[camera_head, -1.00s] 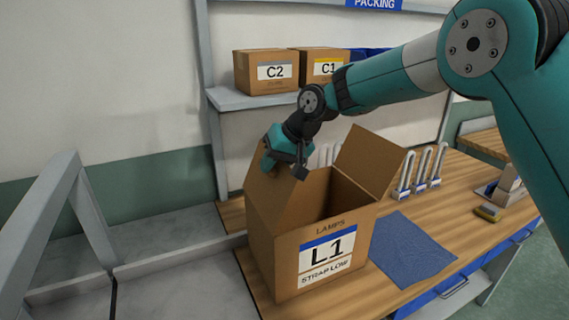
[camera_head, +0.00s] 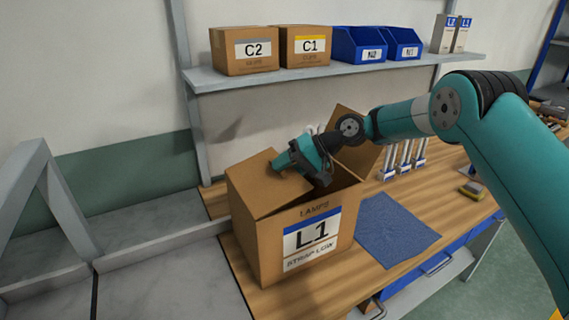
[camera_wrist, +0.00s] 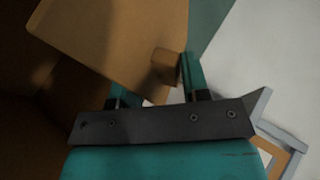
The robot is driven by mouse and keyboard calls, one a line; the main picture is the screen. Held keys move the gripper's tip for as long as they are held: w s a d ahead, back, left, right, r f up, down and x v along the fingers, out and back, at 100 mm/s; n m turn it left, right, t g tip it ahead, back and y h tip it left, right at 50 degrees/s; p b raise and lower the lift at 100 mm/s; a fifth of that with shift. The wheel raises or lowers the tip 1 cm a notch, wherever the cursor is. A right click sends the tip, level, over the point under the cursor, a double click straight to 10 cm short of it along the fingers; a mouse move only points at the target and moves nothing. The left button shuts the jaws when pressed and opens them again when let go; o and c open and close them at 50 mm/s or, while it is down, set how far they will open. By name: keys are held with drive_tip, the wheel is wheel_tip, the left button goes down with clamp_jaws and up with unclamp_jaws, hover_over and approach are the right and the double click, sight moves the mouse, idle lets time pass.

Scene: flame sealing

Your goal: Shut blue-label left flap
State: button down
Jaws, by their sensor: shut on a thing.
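The open cardboard box (camera_head: 305,242) with the blue-banded L1 label (camera_head: 312,235) stands on the wooden bench. Its left flap (camera_head: 250,180) leans inward over the opening, near flat but still a little raised. My gripper (camera_head: 285,163) is at that flap's inner edge, shut on it. In the wrist view the flap (camera_wrist: 115,40) fills the upper left, and a small brown tab (camera_wrist: 165,68) on it sits between my fingers (camera_wrist: 155,85). The right flap (camera_head: 358,125) stands up behind my wrist. The box's inside is mostly hidden.
A blue mat (camera_head: 395,230) lies right of the box, with several white upright items (camera_head: 400,160) behind it. A shelf (camera_head: 330,75) above holds boxes C2 (camera_head: 245,50) and C1 (camera_head: 305,46) and blue bins. A grey rail (camera_head: 160,245) is at left.

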drive_tip(key=c, duration=1.8)
unclamp_jaws()
drive_tip(key=shift+w+d+f+b, duration=0.1)
drive_tip(key=shift+f+b, duration=0.15)
drive_tip(key=shift+f, duration=0.35)
drive_tip(key=shift+s+d+f+b, duration=0.15)
drive_tip(key=shift+f+b, duration=0.1)
drive_tip(key=shift+f, duration=0.3)
drive_tip(key=shift+w+d+f+b, duration=0.15)
drive_tip(key=shift+f+b, duration=0.1)
drive_tip(key=shift+f, duration=0.45)
drive_tip(key=o, duration=0.8)
drive_tip(key=shift+o, duration=0.2)
drive_tip(key=shift+a, duration=0.1)
drive_tip(key=shift+d+r, duration=0.25)
drive_tip(key=shift+d, duration=0.1)
drive_tip(key=b+v, duration=0.3)
drive_tip(key=v, duration=1.3)
drive_tip(key=shift+d+r, duration=0.15)
drive_tip(key=shift+r, duration=0.25)
